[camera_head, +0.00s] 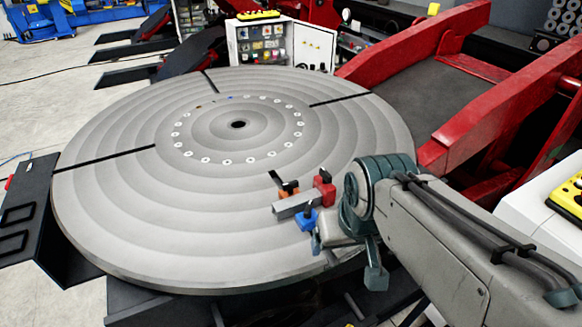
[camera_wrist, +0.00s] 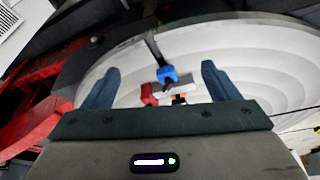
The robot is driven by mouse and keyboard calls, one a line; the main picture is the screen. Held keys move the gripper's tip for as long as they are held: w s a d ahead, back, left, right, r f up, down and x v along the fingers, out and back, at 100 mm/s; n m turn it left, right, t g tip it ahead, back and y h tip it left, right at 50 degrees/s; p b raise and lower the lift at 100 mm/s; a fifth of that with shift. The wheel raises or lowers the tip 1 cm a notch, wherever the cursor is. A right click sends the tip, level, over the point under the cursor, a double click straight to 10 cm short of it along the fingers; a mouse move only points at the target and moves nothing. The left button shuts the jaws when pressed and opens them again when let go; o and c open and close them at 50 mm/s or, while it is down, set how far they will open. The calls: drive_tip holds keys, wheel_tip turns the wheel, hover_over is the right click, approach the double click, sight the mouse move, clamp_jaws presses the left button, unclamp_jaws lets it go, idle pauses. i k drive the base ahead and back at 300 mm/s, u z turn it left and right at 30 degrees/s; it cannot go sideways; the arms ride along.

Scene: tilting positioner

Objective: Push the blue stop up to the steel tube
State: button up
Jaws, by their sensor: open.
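The steel tube (camera_head: 296,204) is a short grey bar lying on the round turntable (camera_head: 110,215) near its front right edge. The blue stop (camera_head: 307,219) is at its near side, close to its right half; I cannot tell whether they touch. In the wrist view the blue stop (camera_wrist: 170,76) partly covers the tube (camera_wrist: 187,85). A red block (camera_head: 325,186) is at the tube's right end and an orange piece (camera_head: 288,190) behind it. My gripper (camera_head: 343,258) is open and empty beside the blue stop; the wrist view shows the stop between its spread fingers (camera_wrist: 160,69), apart from both.
The turntable has dark radial slots (camera_head: 105,160) and a ring of small holes around its centre. Red steel arms (camera_head: 450,35) rise at the right and back. A white cabinet (camera_head: 280,45) stands behind.

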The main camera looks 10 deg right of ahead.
sight(304, 224)
drive_tip(key=u, duration=1.6)
drive_tip(key=k, duration=1.05)
drive_tip(key=z, duration=1)
drive_tip(key=i, duration=1)
